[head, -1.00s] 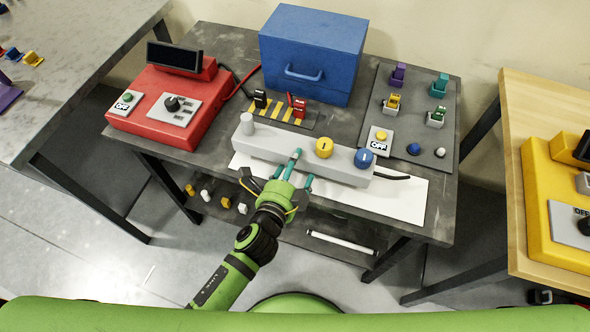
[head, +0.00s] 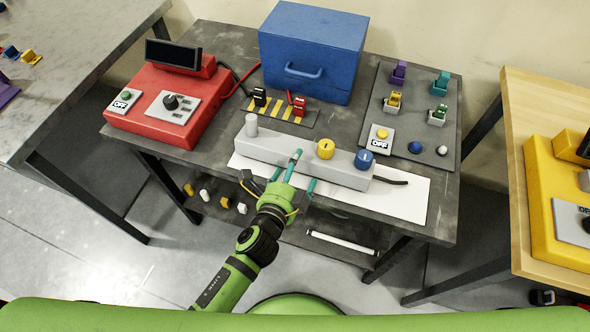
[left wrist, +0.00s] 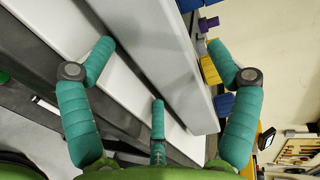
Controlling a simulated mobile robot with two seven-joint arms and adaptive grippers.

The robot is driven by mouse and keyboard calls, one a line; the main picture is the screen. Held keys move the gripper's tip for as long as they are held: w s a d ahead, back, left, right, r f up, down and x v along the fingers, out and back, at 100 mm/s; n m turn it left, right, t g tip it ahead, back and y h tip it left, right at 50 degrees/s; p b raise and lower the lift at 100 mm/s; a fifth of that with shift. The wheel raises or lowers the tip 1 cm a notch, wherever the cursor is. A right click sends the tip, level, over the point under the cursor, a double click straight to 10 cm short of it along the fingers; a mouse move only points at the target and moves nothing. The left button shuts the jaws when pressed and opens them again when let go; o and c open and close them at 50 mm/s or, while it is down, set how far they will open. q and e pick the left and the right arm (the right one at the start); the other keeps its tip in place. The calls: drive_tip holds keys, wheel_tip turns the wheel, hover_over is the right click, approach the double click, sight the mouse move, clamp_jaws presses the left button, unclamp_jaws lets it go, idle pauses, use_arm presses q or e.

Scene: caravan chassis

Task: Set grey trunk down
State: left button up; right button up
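The grey trunk (head: 300,158) is a long grey bar with a grey peg, a yellow knob and a blue knob on top. In the head view it lies along the white sheet (head: 398,201) on the dark table. My left gripper (head: 293,174) is at the trunk's front side, with its teal fingers spread and one fingertip over the trunk's front edge. In the left wrist view the gripper (left wrist: 158,65) is wide open, and the trunk (left wrist: 155,55) runs between the fingers without being clasped. Whether a finger touches it, I cannot tell. My right gripper is not in view.
A red control box (head: 150,119) stands at the left of the table, a blue box (head: 310,60) at the back. A striped plate (head: 282,108) with black and red plugs lies behind the trunk. A dark panel (head: 447,90) with switches is at right. A black cable leaves the trunk's right end.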

use_arm(q)
drive_tip(key=shift+s+a+f, duration=0.1)
drive_tip(key=shift+f, duration=0.05)
drive_tip(key=shift+r+p, duration=0.7)
drive_tip(key=shift+r, duration=0.05)
drive_tip(key=b+v, duration=0.2)
drive_tip(key=v, duration=0.9)
drive_tip(key=shift+s, duration=0.35)
drive_tip(key=shift+a, duration=0.15)
